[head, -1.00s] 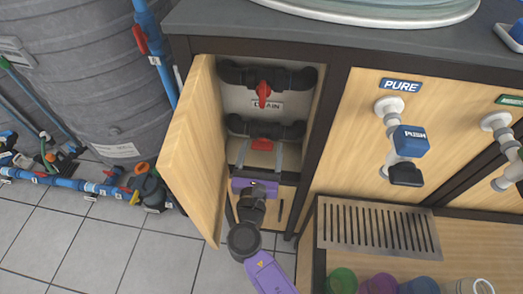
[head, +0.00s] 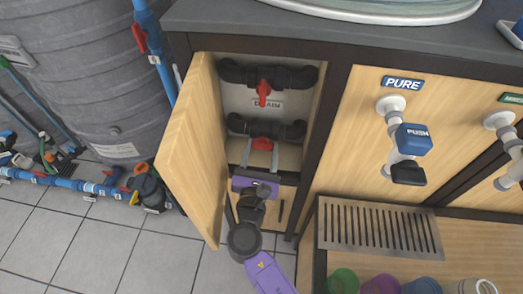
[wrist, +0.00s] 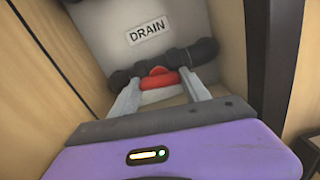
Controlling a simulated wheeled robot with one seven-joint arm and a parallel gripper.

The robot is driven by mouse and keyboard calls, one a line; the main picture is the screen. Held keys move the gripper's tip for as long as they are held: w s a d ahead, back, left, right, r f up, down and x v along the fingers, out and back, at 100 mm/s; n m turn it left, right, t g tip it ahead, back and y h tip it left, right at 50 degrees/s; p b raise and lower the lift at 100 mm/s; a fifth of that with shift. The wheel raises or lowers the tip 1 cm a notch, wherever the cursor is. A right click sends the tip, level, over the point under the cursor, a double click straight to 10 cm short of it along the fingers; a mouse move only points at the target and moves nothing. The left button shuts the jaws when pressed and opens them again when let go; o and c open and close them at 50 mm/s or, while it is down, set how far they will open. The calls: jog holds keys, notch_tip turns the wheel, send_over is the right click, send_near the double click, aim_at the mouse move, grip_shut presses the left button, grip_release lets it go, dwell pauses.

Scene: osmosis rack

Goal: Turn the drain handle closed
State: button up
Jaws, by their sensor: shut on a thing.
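The lower red handle (head: 262,143) sits on a black pipe valve inside the open cabinet, below the DRAIN label (head: 268,105). In the wrist view the red handle (wrist: 158,79) lies crosswise under the label (wrist: 147,27). My gripper (head: 261,151) reaches into the cabinet from below. Its two grey fingers stand on either side of the red handle and are shut on it; the exact contact is hard to see. A second red handle (head: 263,92) on the upper black pipe points down and partly covers the label in the head view.
The open wooden door (head: 191,150) stands close to the left of my gripper. The dark cabinet frame (head: 318,150) is close on the right. A slotted drain tray (head: 335,205) and colored cups are at lower right. Grey tiled floor lies at lower left.

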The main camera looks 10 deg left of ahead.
jog(key=m+b, duration=0.2)
jog(key=m, duration=0.2)
jog(key=shift+f, duration=0.2)
jog(key=m+b, duration=0.2)
jog(key=m, duration=0.2)
jog(key=shift+b, duration=0.3)
jog(key=m+b, duration=0.3)
jog(key=m, duration=0.1)
jog(key=shift+m+b, duration=1.2)
jog(key=shift+m, duration=0.9)
jog(key=shift+r, duration=0.1)
jog(key=o, duration=1.4)
